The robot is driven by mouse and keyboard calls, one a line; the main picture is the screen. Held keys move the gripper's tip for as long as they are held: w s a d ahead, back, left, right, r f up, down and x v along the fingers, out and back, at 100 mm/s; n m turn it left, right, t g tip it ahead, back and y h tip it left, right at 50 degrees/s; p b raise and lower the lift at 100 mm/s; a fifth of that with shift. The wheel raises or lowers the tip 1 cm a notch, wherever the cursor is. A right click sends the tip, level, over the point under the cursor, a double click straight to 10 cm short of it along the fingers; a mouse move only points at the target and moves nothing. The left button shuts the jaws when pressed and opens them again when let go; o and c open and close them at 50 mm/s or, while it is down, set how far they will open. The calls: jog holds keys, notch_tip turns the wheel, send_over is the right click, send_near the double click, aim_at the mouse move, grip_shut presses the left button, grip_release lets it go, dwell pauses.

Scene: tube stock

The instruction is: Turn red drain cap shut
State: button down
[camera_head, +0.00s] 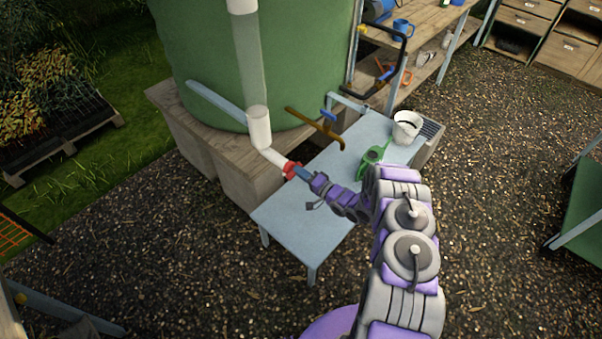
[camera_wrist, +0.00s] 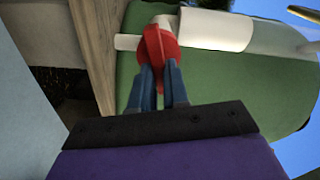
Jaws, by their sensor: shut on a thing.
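The red drain cap (camera_head: 291,169) sits at the lower end of the white pipe (camera_head: 258,127), beside the green tank. My gripper (camera_head: 299,173) is at the cap, with its blue fingers shut on it. In the wrist view the red cap (camera_wrist: 158,46) shows a raised ridge between the two fingertips (camera_wrist: 160,72). The white pipe (camera_wrist: 215,31) runs off to the right behind the cap. The fingers hide part of the cap, and I cannot tell how far it is turned.
The green tank (camera_head: 250,60) stands on a wooden base (camera_head: 222,155). A brass tap (camera_head: 318,127) juts over the pale blue table (camera_head: 300,220), which holds a green watering can (camera_head: 371,163) and a white bucket (camera_head: 407,126). Gravel (camera_head: 480,180) to the right is open.

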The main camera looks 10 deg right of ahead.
jog(key=shift+w+d+f+m, duration=0.1)
jog(key=shift+m, duration=0.7)
jog(key=shift+w+d+f+m, duration=0.1)
jog(key=shift+m, duration=0.7)
jog(key=shift+s, duration=0.1)
jog(key=c, duration=1.1)
grip_release()
jog(key=p+v, duration=0.2)
jog(key=v, duration=1.5)
jog(key=shift+s+d+f, duration=0.1)
jog(key=shift+d, duration=0.05)
